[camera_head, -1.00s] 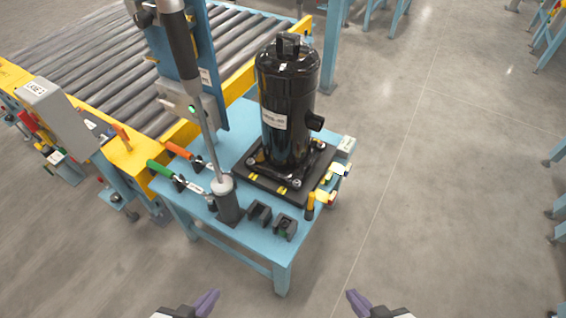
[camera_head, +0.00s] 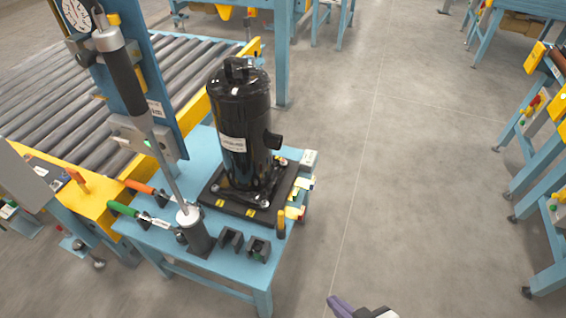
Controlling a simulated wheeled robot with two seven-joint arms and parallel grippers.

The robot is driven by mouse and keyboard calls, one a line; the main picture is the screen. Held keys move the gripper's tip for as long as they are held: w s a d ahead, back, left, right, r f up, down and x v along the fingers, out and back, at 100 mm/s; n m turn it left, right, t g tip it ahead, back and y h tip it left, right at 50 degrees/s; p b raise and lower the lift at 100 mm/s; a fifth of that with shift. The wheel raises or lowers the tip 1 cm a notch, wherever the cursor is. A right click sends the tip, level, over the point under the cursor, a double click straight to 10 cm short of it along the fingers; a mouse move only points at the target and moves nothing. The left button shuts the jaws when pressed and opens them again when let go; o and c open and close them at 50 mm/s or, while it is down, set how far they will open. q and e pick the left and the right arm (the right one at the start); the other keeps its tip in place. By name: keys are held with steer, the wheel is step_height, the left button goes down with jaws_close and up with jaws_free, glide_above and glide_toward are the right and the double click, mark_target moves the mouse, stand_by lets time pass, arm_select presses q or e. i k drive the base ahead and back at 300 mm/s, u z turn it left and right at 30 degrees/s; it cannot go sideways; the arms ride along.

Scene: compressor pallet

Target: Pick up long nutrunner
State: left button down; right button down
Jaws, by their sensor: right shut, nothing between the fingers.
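The long nutrunner (camera_head: 168,155) stands tilted slightly at the left of the blue table (camera_head: 200,270), with a black grip at its top and a long grey shaft. Its lower end sits in a dark cylindrical holder (camera_head: 197,236) at the table's front. My right gripper (camera_head: 340,306) shows only in part at the bottom edge, a purple fingertip on a pale body. It is shut and empty, in front of and to the right of the table, well apart from the nutrunner. My left gripper is out of view.
A black compressor (camera_head: 241,130) stands on a dark base plate on the table. Two torque wrenches with orange and green handles lie beside the holder. Black sockets (camera_head: 258,249) sit at the front. A roller conveyor (camera_head: 45,95) is behind left.

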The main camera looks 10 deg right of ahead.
mark_target(108, 40)
steer(key=k, duration=0.5)
steer(key=u, duration=2.35)
steer(key=i, duration=1.8)
steer(key=z, duration=2.3)
